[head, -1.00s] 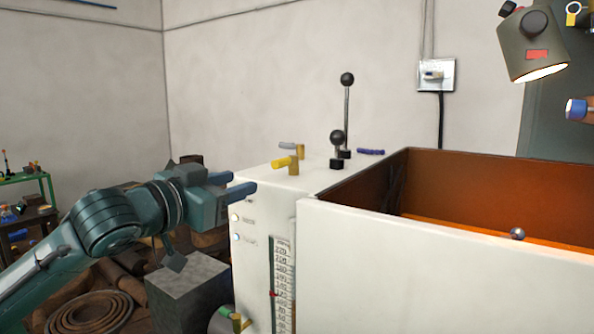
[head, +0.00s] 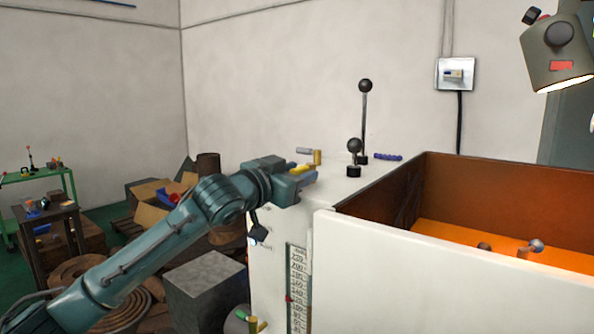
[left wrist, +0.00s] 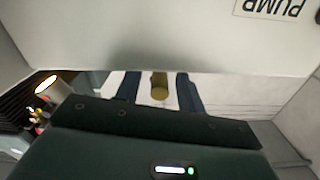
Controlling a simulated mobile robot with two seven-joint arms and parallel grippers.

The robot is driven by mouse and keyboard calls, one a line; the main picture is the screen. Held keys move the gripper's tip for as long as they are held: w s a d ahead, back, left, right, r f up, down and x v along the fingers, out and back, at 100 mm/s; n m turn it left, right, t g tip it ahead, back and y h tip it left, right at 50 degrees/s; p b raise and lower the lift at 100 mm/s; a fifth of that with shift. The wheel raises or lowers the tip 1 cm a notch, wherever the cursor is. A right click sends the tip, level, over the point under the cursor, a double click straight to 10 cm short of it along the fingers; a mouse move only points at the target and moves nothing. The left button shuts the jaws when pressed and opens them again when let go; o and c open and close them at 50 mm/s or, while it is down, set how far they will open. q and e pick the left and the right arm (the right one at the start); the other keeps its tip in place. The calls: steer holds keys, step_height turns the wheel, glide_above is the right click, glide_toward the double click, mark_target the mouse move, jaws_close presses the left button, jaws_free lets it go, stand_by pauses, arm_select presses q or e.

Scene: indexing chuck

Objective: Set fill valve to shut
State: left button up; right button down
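A valve with a yellow lever handle (head: 302,168) stands on top of the white machine cabinet (head: 342,182), by its left edge. A second valve with a grey handle (head: 304,151) stands just behind it. I cannot read which one is labelled fill. My left gripper (head: 300,175) is at the yellow handle. In the left wrist view, its two blue fingers (left wrist: 160,92) are apart, with a yellow valve part (left wrist: 159,79) between them and a visible gap on each side. My right gripper is not in view.
An open brown-walled tank (head: 470,175) with an orange floor lies to the right. A grey block (head: 205,290) stands below my left arm. The left wrist view shows a PUMP label (left wrist: 270,8).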

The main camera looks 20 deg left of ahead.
arm_select(q)
jaws_close()
stand_by(0.5)
